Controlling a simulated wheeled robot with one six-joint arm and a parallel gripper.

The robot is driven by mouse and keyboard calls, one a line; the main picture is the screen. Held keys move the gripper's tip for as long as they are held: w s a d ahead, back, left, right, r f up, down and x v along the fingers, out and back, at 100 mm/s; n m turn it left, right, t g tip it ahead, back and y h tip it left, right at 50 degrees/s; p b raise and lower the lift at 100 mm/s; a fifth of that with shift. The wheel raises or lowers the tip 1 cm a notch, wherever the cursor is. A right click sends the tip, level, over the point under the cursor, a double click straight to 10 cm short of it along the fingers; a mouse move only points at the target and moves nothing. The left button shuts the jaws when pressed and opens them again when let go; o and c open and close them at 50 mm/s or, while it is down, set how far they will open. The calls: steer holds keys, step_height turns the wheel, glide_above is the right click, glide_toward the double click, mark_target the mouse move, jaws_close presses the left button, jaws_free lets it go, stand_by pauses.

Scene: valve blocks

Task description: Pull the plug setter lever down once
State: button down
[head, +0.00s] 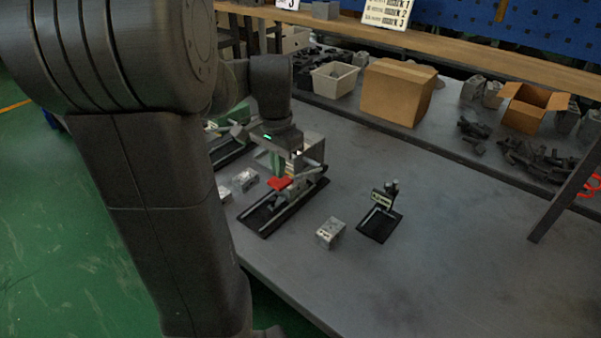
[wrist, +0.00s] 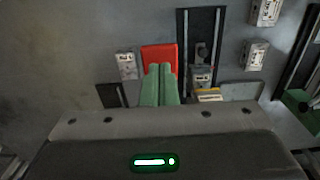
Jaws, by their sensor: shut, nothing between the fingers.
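The plug setter (head: 312,187) stands on the grey bench on a long black base. Its lever ends in a red pad (head: 280,183), also visible in the wrist view (wrist: 160,53). My gripper (head: 275,168) has green fingers, which are shut with nothing between them. In the wrist view the fingertips (wrist: 159,68) overlap the near part of the red pad. I cannot tell whether they touch it. In the head view they are just above the pad. A valve block (wrist: 201,76) sits in the dark track right of the pad. My wrist hides part of the setter's top.
A loose valve block (head: 330,232) and a small black stand (head: 380,223) are to the right of the setter. Another green-handled fixture (head: 228,140) is at left. A cardboard box (head: 397,92) and a white bin (head: 334,79) stand behind. The bench's front right is clear.

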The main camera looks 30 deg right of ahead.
steer(key=shift+f+b, duration=4.9)
steer(key=shift+f, duration=2.6)
step_height(320, 180, up, 18)
steer(key=p, duration=1.5)
steer(key=shift+r, duration=0.1)
